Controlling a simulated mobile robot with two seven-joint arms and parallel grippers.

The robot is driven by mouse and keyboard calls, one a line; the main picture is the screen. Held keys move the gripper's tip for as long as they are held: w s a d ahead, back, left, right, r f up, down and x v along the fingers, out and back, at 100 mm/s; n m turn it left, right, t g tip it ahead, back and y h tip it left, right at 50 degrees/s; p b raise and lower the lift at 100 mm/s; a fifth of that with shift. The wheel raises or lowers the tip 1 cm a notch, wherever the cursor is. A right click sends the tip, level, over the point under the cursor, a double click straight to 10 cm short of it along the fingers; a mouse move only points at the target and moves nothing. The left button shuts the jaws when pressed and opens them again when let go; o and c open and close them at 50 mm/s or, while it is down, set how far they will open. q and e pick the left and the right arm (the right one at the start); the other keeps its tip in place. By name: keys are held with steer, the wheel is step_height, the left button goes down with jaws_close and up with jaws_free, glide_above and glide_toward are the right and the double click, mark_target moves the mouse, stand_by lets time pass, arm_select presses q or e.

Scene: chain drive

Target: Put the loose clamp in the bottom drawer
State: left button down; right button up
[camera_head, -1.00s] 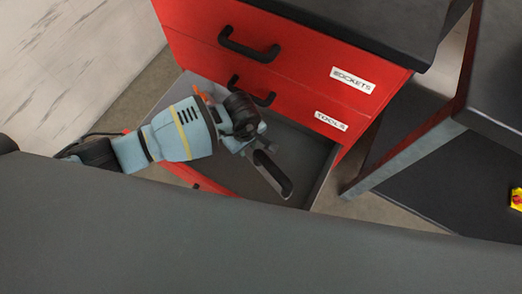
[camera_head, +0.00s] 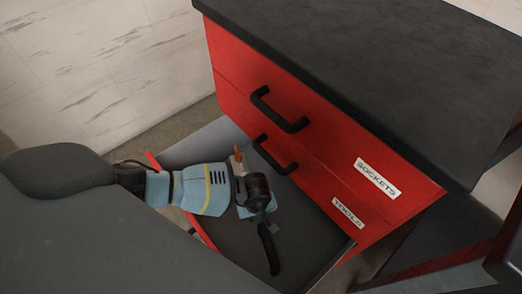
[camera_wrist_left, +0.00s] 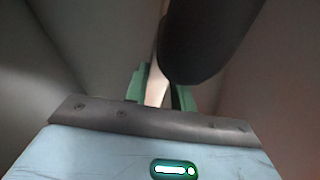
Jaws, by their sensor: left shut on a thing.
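My left gripper (camera_head: 260,210) reaches into the open bottom drawer (camera_head: 222,238) of the red cabinet, over its dark grey floor. It is shut on the clamp (camera_head: 268,250), whose dark elongated part points down the picture from the jaws. An orange tip shows on the far side of the wrist. In the left wrist view, the green-sided fingers (camera_wrist_left: 158,92) close around a pale bar of the clamp, with a dark rounded part (camera_wrist_left: 205,40) in front. I cannot tell whether the clamp touches the drawer floor. My right gripper is not in view.
The red cabinet (camera_head: 330,135) has a dark top (camera_head: 370,60) and black handles. A dark frame with a red edge (camera_head: 460,258) is at the lower right.

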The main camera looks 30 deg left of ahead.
arm_select(q)
step_height(320, 180, down, 6)
steer(key=shift+r+b, duration=0.15)
steer(key=shift+b, duration=0.95)
steer(key=shift+f+b, duration=0.95)
steer(key=shift+f, duration=0.95)
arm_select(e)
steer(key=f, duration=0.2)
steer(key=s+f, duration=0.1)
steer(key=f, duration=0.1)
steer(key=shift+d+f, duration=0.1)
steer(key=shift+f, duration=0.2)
arm_select(q)
steer(key=shift+f+b, duration=0.3)
steer(key=shift+f, duration=0.05)
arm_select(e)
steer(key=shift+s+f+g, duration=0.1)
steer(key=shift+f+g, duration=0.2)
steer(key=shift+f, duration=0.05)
arm_select(q)
steer(key=shift+f, duration=0.2)
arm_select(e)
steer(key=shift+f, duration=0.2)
arm_select(q)
steer(key=c, duration=1.2)
jaws_free()
steer(key=shift+o, duration=0.2)
